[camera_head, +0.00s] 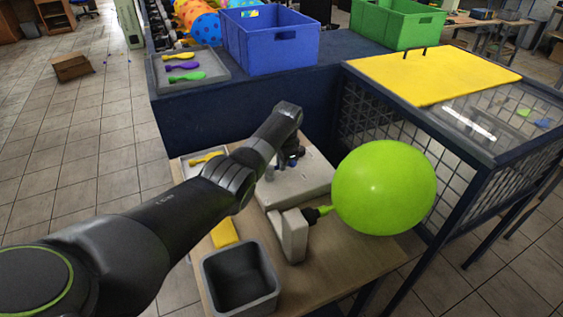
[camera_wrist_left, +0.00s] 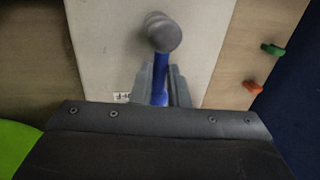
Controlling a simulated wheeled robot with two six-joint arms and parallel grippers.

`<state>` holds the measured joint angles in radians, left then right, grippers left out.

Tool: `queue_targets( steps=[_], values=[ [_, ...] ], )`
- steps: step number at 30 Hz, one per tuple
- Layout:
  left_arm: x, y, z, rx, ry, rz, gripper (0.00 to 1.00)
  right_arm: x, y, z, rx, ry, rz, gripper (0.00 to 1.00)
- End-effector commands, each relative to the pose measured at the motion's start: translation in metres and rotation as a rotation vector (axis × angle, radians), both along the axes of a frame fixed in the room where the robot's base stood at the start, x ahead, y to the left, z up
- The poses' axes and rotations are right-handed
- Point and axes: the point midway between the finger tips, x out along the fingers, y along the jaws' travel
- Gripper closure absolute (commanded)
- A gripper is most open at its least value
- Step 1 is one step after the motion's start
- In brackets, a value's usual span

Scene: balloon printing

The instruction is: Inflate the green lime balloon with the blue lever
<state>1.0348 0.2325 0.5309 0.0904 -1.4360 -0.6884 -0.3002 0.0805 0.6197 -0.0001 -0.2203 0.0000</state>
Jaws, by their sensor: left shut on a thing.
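The lime green balloon (camera_head: 384,187) is large and round, with its neck on the dark nozzle (camera_head: 315,213) of a white block at the table's right. Part of it also shows at the lower left of the left wrist view (camera_wrist_left: 14,148). The blue lever (camera_wrist_left: 159,88), with a round grey knob on its end, stands over the white machine base in the left wrist view. My left gripper (camera_head: 290,160) is shut on the blue lever, with its fingers on both sides of the shaft. In the head view the lever is mostly hidden by my gripper. My right gripper is out of view.
A grey bin (camera_head: 240,309) and a yellow block (camera_head: 224,233) are at the table's front left. A wire-mesh cage (camera_head: 395,140) with a yellow top stands close behind the balloon. A blue crate (camera_head: 270,45) and a tray of small balloons (camera_head: 160,70) are behind. Green (camera_wrist_left: 272,49) and orange (camera_wrist_left: 252,87) knobs lie right of the lever.

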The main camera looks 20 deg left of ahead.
Motion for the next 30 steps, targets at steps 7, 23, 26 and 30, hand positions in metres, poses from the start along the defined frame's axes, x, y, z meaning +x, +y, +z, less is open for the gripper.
queue_targets(
  steps=[7, 23, 26, 30],
  values=[
    [0.0, 0.001, 0.001, 0.001, -0.002, 0.002, 0.78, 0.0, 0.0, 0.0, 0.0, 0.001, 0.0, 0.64],
    [0.0, -0.001, 0.007, 0.0, -0.001, 0.0, 0.64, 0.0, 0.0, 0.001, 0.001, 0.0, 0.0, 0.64],
    [-0.001, -0.002, 0.017, 0.0, -0.003, 0.0, 0.64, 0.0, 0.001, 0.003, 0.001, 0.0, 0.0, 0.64],
    [-0.003, -0.005, 0.036, 0.0, -0.006, -0.001, 0.64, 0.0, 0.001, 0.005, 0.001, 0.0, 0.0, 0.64]
  ],
)
